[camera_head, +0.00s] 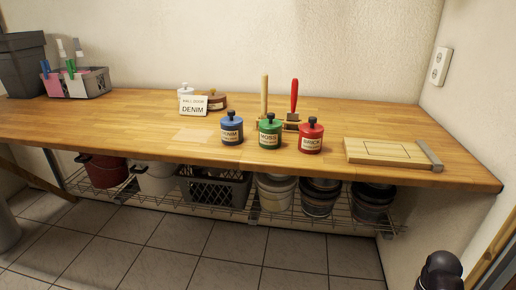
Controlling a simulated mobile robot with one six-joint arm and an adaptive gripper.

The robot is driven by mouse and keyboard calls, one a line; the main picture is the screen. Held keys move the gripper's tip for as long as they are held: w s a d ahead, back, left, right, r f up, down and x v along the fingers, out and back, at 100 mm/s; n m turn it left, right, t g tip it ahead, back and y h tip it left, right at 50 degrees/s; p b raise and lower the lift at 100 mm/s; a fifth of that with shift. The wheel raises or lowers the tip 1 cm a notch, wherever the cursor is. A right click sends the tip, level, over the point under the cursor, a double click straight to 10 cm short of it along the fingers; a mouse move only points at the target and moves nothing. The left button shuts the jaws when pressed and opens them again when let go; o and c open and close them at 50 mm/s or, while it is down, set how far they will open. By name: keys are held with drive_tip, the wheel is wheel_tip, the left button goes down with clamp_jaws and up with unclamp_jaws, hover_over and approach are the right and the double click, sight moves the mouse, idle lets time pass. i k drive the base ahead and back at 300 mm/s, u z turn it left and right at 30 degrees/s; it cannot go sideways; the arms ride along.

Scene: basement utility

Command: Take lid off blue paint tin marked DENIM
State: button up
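The blue paint tin (231,131) marked DENIM stands upright on the wooden workbench (330,103). Its blue lid (232,120), with a dark knob on top, sits on the tin. A green tin (270,134) marked MOSS and a red tin (311,138) stand in a row to its right. A white card (193,105) reading DENIM stands behind and left of the blue tin.
A white tin (185,90) and a brown tin (216,101) stand behind the card. Upright wooden-handled (264,92) and red-handled (294,95) tools stand behind the row. A wooden board (387,152) lies right; a grey basket (93,83) stands left. Bare bench lies left of the blue tin.

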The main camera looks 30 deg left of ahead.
sight(231, 119)
drive_tip(key=k, duration=0.4)
drive_tip(key=u, duration=4.05)
drive_tip(key=i, duration=0.1)
drive_tip(key=z, duration=2.95)
drive_tip(key=i, duration=1)
drive_tip(key=u, duration=0.1)
drive_tip(key=k, duration=0.4)
